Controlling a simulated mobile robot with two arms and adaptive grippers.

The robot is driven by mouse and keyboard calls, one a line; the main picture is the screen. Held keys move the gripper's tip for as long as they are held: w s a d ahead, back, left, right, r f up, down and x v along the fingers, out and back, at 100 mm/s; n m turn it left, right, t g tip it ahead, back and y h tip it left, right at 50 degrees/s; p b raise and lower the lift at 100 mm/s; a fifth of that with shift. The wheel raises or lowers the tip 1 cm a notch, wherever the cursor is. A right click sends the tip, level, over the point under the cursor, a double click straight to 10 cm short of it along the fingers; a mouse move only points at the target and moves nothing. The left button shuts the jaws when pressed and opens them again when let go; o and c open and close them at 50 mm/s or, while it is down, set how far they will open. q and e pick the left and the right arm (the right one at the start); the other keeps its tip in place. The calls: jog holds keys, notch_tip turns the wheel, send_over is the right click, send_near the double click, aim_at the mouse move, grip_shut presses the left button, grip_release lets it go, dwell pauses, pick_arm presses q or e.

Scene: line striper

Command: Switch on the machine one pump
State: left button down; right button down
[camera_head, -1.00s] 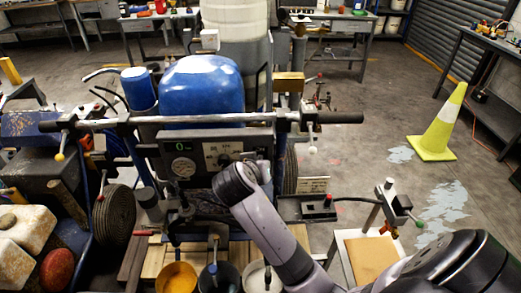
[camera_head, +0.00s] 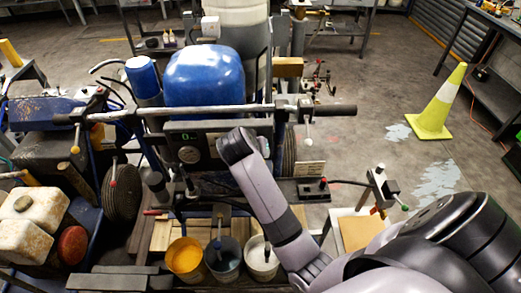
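The line striper carries a blue tank (camera_head: 205,77) behind its handlebar (camera_head: 235,110). Below the bar is a dark control panel (camera_head: 172,131) with a small green display (camera_head: 188,138) and a round gauge (camera_head: 189,154). My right arm's grey link rises from the lower right and ends in front of the panel, covering its right part. I cannot make out a pump switch. My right gripper is not visible; the arm's end may hide it. My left arm and gripper are not in view.
Several open paint buckets, one yellow (camera_head: 186,257), stand below the panel. A red-topped black box (camera_head: 314,190) sits right of the machine. A yellow-green cone (camera_head: 439,108) stands on the floor at right, with clear floor around it. White jugs (camera_head: 38,208) are at left.

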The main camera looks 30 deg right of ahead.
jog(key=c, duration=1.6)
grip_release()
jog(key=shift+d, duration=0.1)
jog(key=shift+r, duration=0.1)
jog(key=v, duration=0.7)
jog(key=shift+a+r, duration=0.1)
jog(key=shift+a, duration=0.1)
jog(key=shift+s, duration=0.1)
